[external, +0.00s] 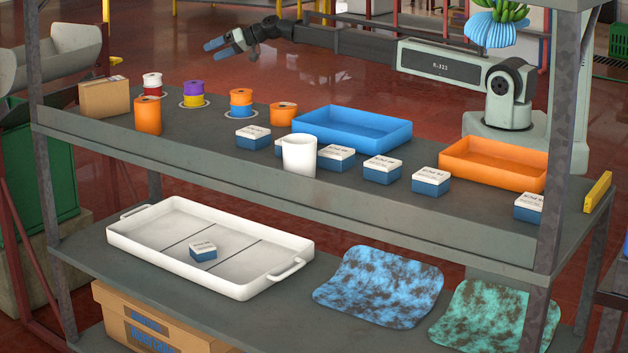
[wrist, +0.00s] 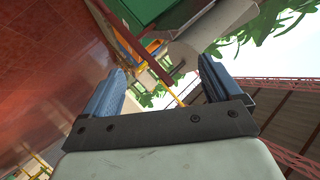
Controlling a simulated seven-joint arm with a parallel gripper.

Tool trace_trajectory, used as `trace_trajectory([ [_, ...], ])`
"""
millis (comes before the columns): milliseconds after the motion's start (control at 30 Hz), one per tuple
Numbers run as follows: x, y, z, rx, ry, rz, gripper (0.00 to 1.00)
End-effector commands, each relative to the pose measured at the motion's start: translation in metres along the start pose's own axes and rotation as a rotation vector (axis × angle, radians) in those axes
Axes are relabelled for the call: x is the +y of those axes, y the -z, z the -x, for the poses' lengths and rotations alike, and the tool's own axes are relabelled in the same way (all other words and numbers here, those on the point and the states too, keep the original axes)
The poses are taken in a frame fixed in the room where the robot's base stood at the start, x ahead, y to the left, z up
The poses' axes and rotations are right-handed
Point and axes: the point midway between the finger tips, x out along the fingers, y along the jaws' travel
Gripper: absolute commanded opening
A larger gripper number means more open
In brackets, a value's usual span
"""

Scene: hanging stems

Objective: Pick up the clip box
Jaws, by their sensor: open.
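Several small blue boxes with white labelled lids could be the clip box; the lettering is too small to read. On the upper shelf they stand in a loose row: a left box (external: 253,138), a middle box (external: 336,158), a box (external: 383,169) to its right, another box (external: 430,182) and a far-right box (external: 529,207) partly behind the post. One more is mostly hidden by the white cup. Another such box (external: 203,250) sits in the white tray below. My gripper (external: 224,41) is open and empty, above and behind the upper shelf, far from every box.
The upper shelf holds a white cup (external: 299,156), a blue tray (external: 352,130), an orange tray (external: 493,162), coloured spools (external: 241,103) and a cardboard box (external: 105,98). Below are the white tray (external: 135,240) and two mottled cloths (external: 378,285). The wrist view shows only surroundings beyond my fingers.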

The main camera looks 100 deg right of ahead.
Motion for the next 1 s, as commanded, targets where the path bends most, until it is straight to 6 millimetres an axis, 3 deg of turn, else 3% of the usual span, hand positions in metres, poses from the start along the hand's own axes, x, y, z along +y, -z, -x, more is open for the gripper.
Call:
trace_trajectory([
  [167, -0.035, 0.008, 0.002, -0.032, 0.030, 0.047, 0.92],
  [533, -0.134, -0.038, -0.012, -0.160, 0.114, 0.237, 0.92],
  [667, -0.185, -0.070, -0.017, -0.227, 0.162, 0.347, 0.92],
  [1000, -0.349, -0.186, -0.004, -0.440, 0.345, 0.731, 0.92],
])
